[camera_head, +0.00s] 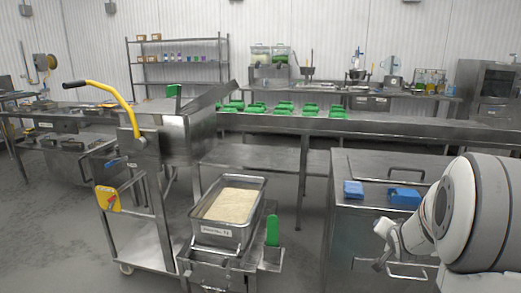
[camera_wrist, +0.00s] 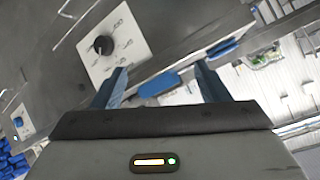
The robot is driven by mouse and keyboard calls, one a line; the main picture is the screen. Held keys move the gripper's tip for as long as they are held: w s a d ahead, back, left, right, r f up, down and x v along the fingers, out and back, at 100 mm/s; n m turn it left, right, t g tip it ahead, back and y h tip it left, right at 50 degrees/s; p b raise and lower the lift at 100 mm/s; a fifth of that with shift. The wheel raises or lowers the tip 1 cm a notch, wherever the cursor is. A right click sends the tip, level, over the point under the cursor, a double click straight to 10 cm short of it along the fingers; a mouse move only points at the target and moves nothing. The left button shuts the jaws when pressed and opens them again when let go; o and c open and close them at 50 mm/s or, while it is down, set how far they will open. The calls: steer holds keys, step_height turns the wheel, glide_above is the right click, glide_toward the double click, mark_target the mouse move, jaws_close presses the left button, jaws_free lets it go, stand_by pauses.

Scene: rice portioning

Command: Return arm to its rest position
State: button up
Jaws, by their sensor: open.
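My gripper (camera_wrist: 160,78) shows in the wrist view with its two dark blue-grey fingers spread apart and nothing between them. Beyond the fingers are a blue object (camera_wrist: 158,86) and a white panel with a black dial (camera_wrist: 103,46). In the head view my white arm (camera_head: 478,215) is folded at the lower right, in front of a steel cabinet (camera_head: 385,165). Its finger gap cannot be made out there. A steel pan (camera_head: 217,233) of rice (camera_head: 232,206) sits on a stand in the lower middle, apart from my arm.
Several green containers (camera_head: 283,109) line the long steel counter behind. A green-handled item (camera_head: 272,230) is beside the pan.

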steer(key=s+a+r+n+g+y+p, duration=0.1)
steer(key=s+a+r+n+g+p, duration=0.1)
steer(key=s+a, duration=0.5)
steer(key=s+a+r+n+g+y+p, duration=0.1)
steer(key=s+a+r+n+g+p, duration=0.2)
steer(key=s, duration=0.9)
steer(key=s+a+r+n+g+y+p, duration=0.1)
steer(key=s+a+r+n+g+p, duration=0.2)
steer(key=s+a+r, duration=0.4)
steer(key=s+a+n+p, duration=0.1)
steer(key=s+a, duration=0.1)
steer(key=a, duration=0.4)
steer(key=shift+s+y, duration=0.15)
steer(key=shift+y, duration=0.25)
steer(key=shift+c, duration=0.6)
